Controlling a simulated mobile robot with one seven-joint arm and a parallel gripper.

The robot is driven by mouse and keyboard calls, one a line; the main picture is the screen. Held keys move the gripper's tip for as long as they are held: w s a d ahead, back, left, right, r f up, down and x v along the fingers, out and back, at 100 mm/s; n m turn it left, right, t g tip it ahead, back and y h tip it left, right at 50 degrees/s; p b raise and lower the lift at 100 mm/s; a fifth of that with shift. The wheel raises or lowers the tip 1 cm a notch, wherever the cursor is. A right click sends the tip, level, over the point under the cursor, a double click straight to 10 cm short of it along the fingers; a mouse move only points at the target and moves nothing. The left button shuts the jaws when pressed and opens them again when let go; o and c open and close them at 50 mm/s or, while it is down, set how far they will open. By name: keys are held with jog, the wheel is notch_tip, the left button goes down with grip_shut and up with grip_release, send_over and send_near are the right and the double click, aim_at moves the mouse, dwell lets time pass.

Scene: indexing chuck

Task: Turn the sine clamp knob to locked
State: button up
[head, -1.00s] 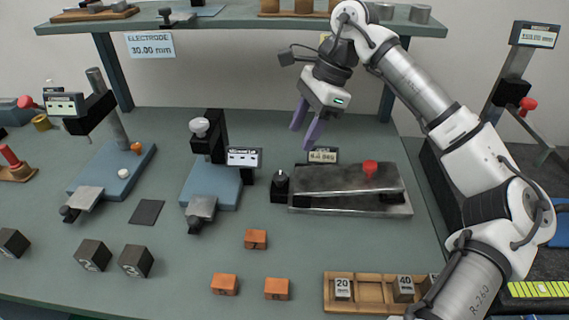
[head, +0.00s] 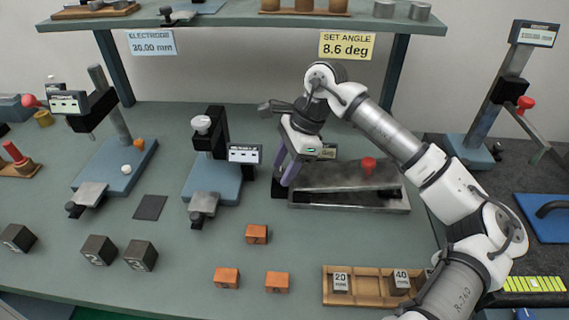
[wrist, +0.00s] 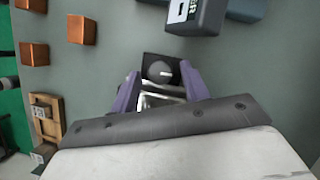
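The sine fixture is a grey metal plate on a base (head: 345,178), with a red knob (head: 368,165) on top. The clamp knob (wrist: 161,71) shows in the wrist view as a round grey knob with a pale pointer mark, on a dark block. The pointer points right in that view. My gripper (head: 283,176) is at the fixture's left end, pointing down, with purple fingers. In the wrist view the fingers (wrist: 160,82) stand apart, one on each side of the knob. I cannot tell whether they touch it. In the head view the fingers mostly hide the knob.
A yellow sign (head: 347,46) reads SET ANGLE 8.6 deg. A small display (head: 328,152) behind the plate is partly hidden by my gripper. A blue gauge stand (head: 212,180) is close on the left. Orange blocks (head: 257,234) and a wooden tray (head: 370,286) lie in front.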

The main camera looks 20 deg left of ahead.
jog(key=c, duration=0.8)
